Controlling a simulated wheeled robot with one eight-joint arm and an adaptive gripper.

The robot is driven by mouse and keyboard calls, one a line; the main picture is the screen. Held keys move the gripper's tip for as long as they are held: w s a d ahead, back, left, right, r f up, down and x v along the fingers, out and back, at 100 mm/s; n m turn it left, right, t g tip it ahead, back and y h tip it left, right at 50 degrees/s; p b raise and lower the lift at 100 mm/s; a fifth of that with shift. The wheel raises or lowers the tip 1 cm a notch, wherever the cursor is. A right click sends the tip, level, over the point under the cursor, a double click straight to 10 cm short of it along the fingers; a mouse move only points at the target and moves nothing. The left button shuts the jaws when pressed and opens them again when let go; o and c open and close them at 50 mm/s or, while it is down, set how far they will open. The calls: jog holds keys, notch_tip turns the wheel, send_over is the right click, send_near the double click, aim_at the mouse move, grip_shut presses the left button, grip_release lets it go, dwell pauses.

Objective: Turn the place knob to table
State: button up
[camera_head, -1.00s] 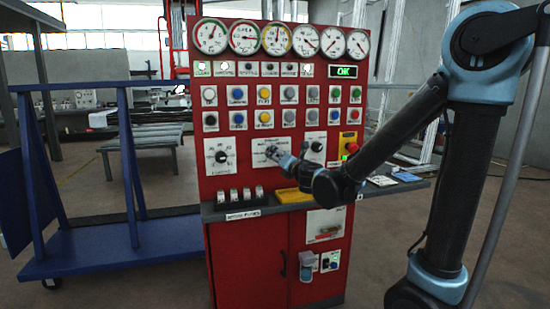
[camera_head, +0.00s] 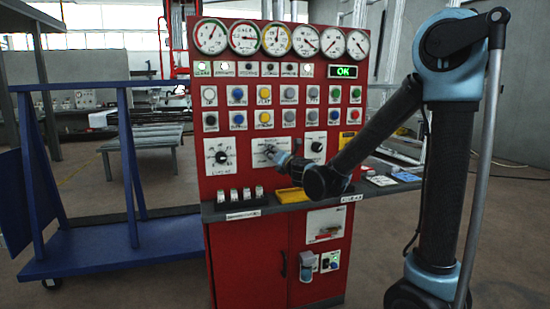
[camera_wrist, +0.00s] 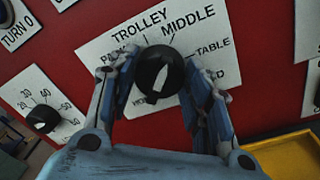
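The knob (camera_wrist: 162,75) is black and round with a white pointer, on a white plate (camera_wrist: 120,45) headed TROLLEY. In the wrist view its pointer aims down and slightly left, towards a partly hidden label. The word TABLE is to the upper right of the knob, beside MIDDLE. My gripper (camera_wrist: 160,80) has one finger on each side of the knob, close to its rim; I cannot tell whether they touch it. In the head view my gripper (camera_head: 279,156) is at the middle plate of the red panel and hides most of the knob.
A dial knob (camera_wrist: 43,118) is to the left on its own plate, and another dial (camera_head: 317,146) is to the right. A yellow tray (camera_head: 292,195) lies on the ledge below. A blue trolley frame (camera_head: 130,165) stands left of the cabinet.

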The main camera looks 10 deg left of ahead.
jog(key=shift+a, duration=0.1)
jog(key=shift+m, duration=0.3)
jog(key=shift+m, duration=0.3)
jog(key=m, duration=0.3)
jog(key=shift+f+m, duration=0.1)
jog(key=shift+m, duration=0.3)
jog(key=shift+d+m+t, duration=0.2)
jog(key=shift+m+t, duration=0.1)
jog(key=shift+m, duration=1.7)
jog(key=o, duration=1)
jog(key=shift+o, duration=0.2)
